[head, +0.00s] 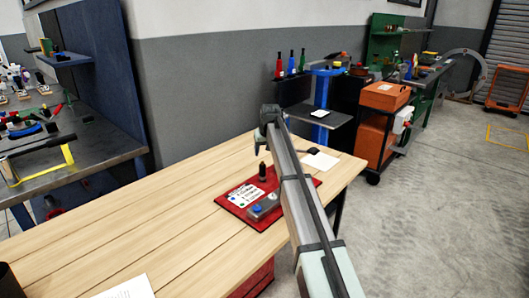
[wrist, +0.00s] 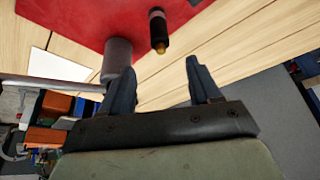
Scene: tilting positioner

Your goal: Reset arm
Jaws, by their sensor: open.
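My gripper (head: 258,148) is above the red mat (head: 232,207) on the wooden table, at the end of my arm. In the wrist view my gripper (wrist: 160,66) has its two dark fingers spread apart, with nothing between them. On the mat stands an upright black post (head: 262,173), and a grey box-like unit (head: 265,206) with a blue button lies in front of it. The wrist view shows a black cylinder with an orange tip (wrist: 158,32) and a grey cylinder (wrist: 117,58) beyond the fingers, both apart from them. Part of the mat is hidden behind my arm.
A printed card (head: 246,195) lies on the mat. A white sheet (head: 320,160) lies behind my arm near the table's far edge, and another paper (head: 128,288) lies at the front. The wooden table (head: 130,225) is mostly clear to the left. An orange cabinet (head: 385,96) stands beyond.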

